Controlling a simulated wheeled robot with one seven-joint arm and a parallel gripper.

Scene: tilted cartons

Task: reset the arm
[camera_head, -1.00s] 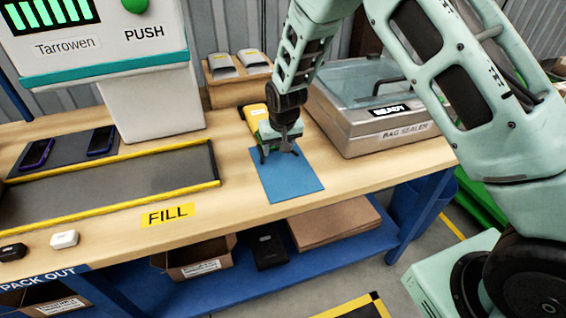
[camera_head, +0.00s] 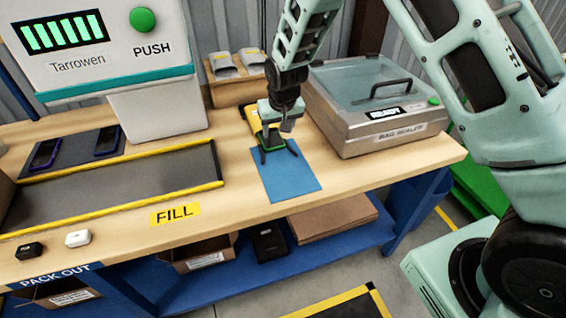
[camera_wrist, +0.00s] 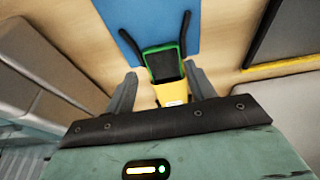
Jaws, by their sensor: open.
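My gripper (camera_head: 277,130) is low over the back part of the blue mat (camera_head: 288,177) on the bench. In the wrist view its two grey fingers stand wide apart, with the gap between them (camera_wrist: 157,88) empty of any grip. A green-framed item with a dark face (camera_wrist: 164,65) lies beyond the fingers, partly on the blue mat, with a yellow part (camera_wrist: 172,92) toward my palm. Two dark prongs flank the green item; I cannot tell what they belong to. The yellow part is partly hidden behind my gripper in the head view.
The bag sealer (camera_head: 371,120) stands close right of the mat. A dark tray with yellow edges (camera_head: 120,185) is at left, under the Tarrowen machine (camera_head: 155,110). A carton with grey items (camera_head: 236,84) stands behind. The bench front right of the FILL label is clear.

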